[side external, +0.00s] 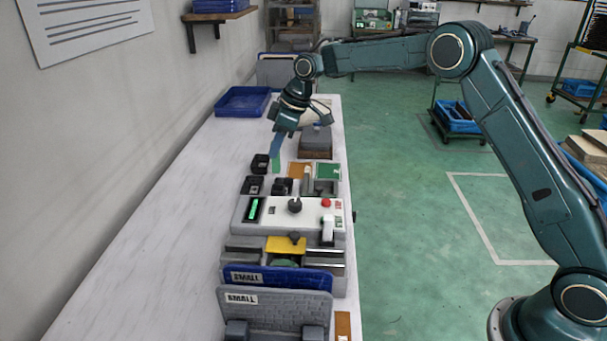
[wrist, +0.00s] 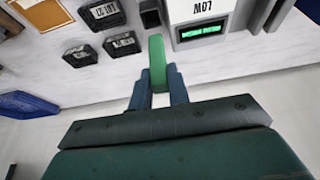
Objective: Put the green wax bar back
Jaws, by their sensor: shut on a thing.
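The green wax bar (wrist: 157,62) is held upright between the two blue fingers of my gripper (wrist: 159,93) in the wrist view. In the side view the gripper (side external: 277,148) points down over the table, and the bar's green end (side external: 276,167) shows below the fingers, just right of a small black holder (side external: 260,163). I cannot tell how far the bar's end is above the table. More black holders (side external: 252,186) stand nearby; in the wrist view labelled black holders (wrist: 122,44) lie left of the bar.
A white control panel (side external: 275,213) with a lit green display (side external: 254,208), a black knob and a red button is in front of the holders. A blue tray (side external: 241,101) is at the back. The table's left side is clear.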

